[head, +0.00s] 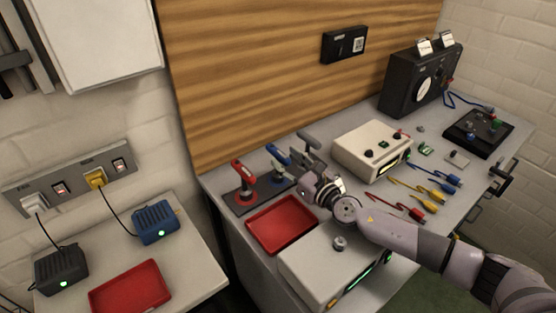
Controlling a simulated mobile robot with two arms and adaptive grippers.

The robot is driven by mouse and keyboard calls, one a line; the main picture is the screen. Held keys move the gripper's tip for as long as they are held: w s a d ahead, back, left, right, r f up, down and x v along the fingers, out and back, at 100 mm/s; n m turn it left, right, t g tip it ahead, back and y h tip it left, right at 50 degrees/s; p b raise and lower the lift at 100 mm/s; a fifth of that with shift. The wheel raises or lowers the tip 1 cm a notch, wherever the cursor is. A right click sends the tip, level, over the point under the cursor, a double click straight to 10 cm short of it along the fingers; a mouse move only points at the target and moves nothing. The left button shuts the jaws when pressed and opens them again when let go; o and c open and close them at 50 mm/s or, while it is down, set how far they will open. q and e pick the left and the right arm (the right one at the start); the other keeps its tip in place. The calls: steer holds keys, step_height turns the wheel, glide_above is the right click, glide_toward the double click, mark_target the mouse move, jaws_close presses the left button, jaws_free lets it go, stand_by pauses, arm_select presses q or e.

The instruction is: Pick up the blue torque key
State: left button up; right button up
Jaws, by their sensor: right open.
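The blue torque key (276,152) stands upright in a dark holder near the back left of the workbench, beside a red key (243,172). My right gripper (303,149) is just to the right of the blue key, with its fingers pointing toward it. It is open and holds nothing that I can see. I cannot tell whether a finger touches the key. My left gripper is out of view.
A red tray (281,224) lies in front of the keys, with a pale box (312,266) beside it. A cream device (367,149) and several coloured cables stand to the right. A wooden panel (260,80) rises behind the bench.

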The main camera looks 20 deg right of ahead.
mark_target(268, 144)
steer(key=x, duration=0.4)
steer(key=shift+w+a, duration=0.1)
steer(key=shift+w, duration=0.15)
steer(key=shift+c, duration=0.3)
steer(key=shift+c, duration=0.6)
jaws_close()
